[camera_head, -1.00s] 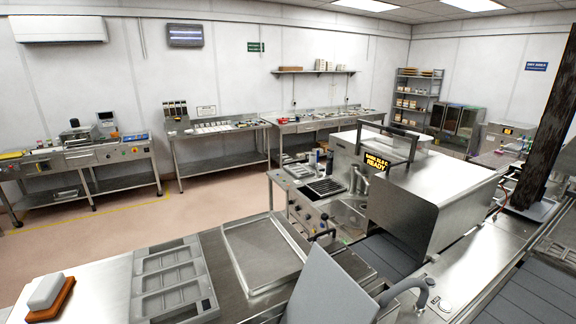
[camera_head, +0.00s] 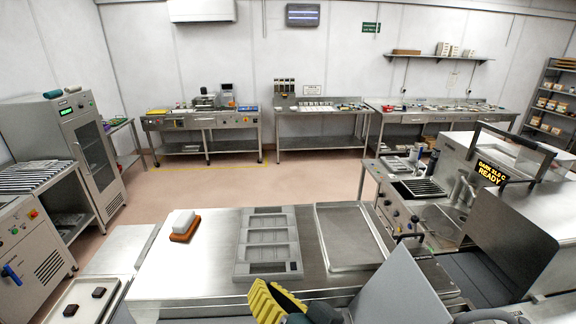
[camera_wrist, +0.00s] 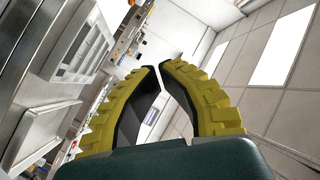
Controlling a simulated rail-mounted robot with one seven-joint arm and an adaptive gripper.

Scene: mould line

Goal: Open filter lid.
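My gripper (camera_head: 272,303) shows at the bottom centre of the head view, with yellow ridged fingers, above the near edge of the steel bench. In the wrist view my gripper (camera_wrist: 157,66) has its two curved fingertips drawn together, with only a narrow gap and nothing held between them. I cannot pick out a filter lid for certain in either view. The machine with the lit READY display (camera_head: 493,173) stands at the right of the head view. Part of it is cut off by the picture edge.
A grey upright panel (camera_head: 402,290) stands at the front. A cabinet (camera_head: 75,140) is at left. The middle floor is clear.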

